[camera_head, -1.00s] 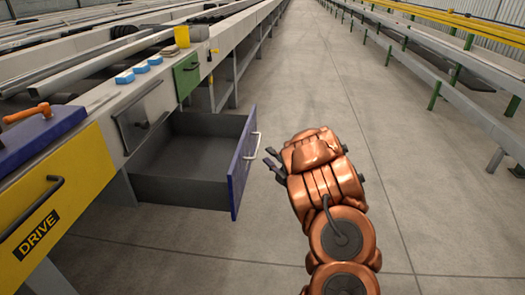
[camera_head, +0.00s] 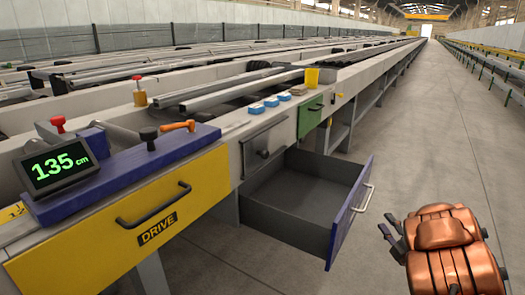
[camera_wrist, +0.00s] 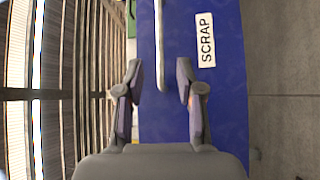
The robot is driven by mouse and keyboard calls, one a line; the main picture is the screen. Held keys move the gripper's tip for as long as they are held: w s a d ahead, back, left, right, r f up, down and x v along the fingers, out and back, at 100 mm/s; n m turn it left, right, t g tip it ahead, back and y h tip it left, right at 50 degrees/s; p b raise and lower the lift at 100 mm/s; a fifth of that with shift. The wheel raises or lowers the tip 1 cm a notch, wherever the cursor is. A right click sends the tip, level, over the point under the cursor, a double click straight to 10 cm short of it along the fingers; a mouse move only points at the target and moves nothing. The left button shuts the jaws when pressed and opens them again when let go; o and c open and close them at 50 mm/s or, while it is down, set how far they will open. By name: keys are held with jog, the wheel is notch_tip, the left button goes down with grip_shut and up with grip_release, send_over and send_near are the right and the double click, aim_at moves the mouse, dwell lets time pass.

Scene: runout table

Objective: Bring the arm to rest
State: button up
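My gripper (camera_head: 388,228) is at the lower right of the head view, at the end of my copper-coloured arm. Its two dark fingers are spread, with nothing between them in the head view. The open drawer (camera_head: 347,222) has a blue front, a grey inside that looks empty, and a pale handle (camera_head: 363,198). The fingers are just outside this handle, with a small gap. In the wrist view, the open fingers (camera_wrist: 158,78) face the blue front with its SCRAP label (camera_wrist: 206,40). The handle (camera_wrist: 160,45) lines up between them there.
The aisle floor (camera_head: 440,150) is clear.

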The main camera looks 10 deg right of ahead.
jog(key=s+a+r+m+g+h+p, duration=0.1)
jog(key=a+r+m+g+h+p, duration=0.3)
jog(key=r+p, duration=0.7)
jog(key=s+d+r+m+g+h+p, duration=0.1)
jog(key=r+m+g+h+p, duration=0.1)
jog(key=r+m+g+p, duration=0.9)
jog(key=s+a+r+g+y+p, duration=0.2)
jog(key=s+a+r+p, duration=0.3)
jog(key=s+a, duration=0.5)
jog(key=s+a+r+g+y+p, duration=0.2)
jog(key=s+a+r+p, duration=0.4)
jog(key=s+a+r, duration=0.4)
jog(key=s+a+r+m+g+y+p, duration=0.1)
jog(key=s+a+r+p, duration=0.5)
jog(key=s+a, duration=0.6)
notch_tip(320, 180, up, 2)
jog(key=shift+s+a+g+y, duration=0.2)
jog(key=shift+a+g+y, duration=0.1)
jog(key=shift+g+y, duration=0.35)
